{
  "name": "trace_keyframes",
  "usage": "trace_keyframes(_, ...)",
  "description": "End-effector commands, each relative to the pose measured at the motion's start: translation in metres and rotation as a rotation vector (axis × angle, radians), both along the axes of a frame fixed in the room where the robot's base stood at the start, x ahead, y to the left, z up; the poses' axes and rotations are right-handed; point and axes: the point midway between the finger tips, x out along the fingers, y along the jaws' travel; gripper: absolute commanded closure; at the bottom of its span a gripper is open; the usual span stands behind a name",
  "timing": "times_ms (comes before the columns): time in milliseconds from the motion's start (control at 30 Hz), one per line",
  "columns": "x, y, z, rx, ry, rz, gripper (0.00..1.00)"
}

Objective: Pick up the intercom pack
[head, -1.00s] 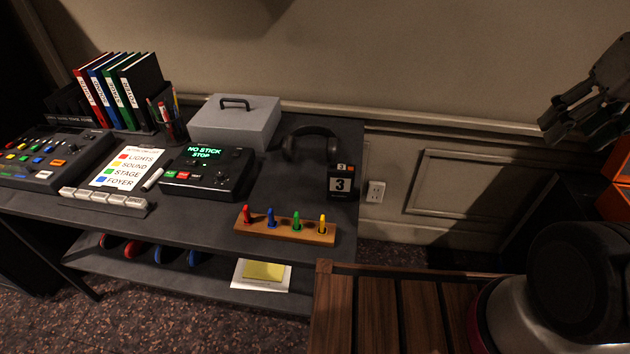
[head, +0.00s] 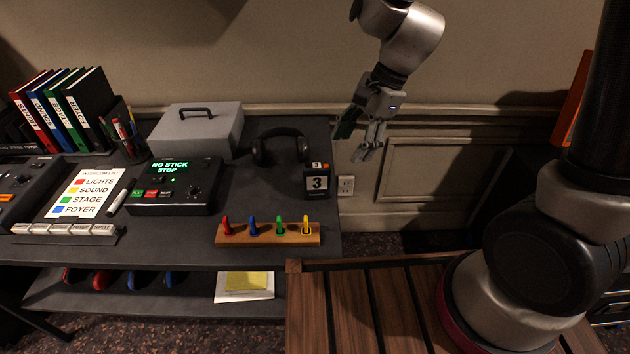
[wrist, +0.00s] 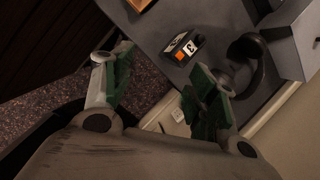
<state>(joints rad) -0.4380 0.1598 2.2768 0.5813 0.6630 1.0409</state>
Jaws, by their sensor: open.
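The likeliest intercom pack (head: 317,183) is a small black box with a white "3" label and a small orange patch on top. It stands upright at the right end of the desk, in front of the black headset (head: 265,150). In the wrist view the pack (wrist: 181,47) lies beyond the fingertips, near the desk edge, with the headset (wrist: 250,65) to its right. My gripper (head: 358,142) is open and empty, in the air above and to the right of the pack, apart from it. Its green-padded fingers (wrist: 166,85) are spread in the wrist view.
A wooden block with coloured pegs (head: 268,236) lies at the desk's front right. A grey cash box (head: 196,135) and a black unit with a green screen (head: 172,187) stand left of the headset. A slatted wooden surface (head: 340,310) is at front. A wall outlet (head: 346,186) is behind.

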Motion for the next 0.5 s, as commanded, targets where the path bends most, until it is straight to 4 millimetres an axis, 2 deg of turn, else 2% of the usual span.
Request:
trace_keyframes(33, 0.006, 0.014, -0.011, 0.01, 0.045, -0.124, 0.42)
trace_keyframes(100, 0.014, 0.027, -0.019, 0.026, 0.095, -0.292, 0.42)
trace_keyframes(200, 0.022, 0.038, -0.025, 0.041, 0.141, -0.446, 0.42)
trace_keyframes(300, 0.024, 0.043, -0.031, 0.047, 0.161, -0.51, 0.42)
trace_keyframes(500, 0.026, 0.053, -0.052, 0.047, 0.164, -0.519, 0.42)
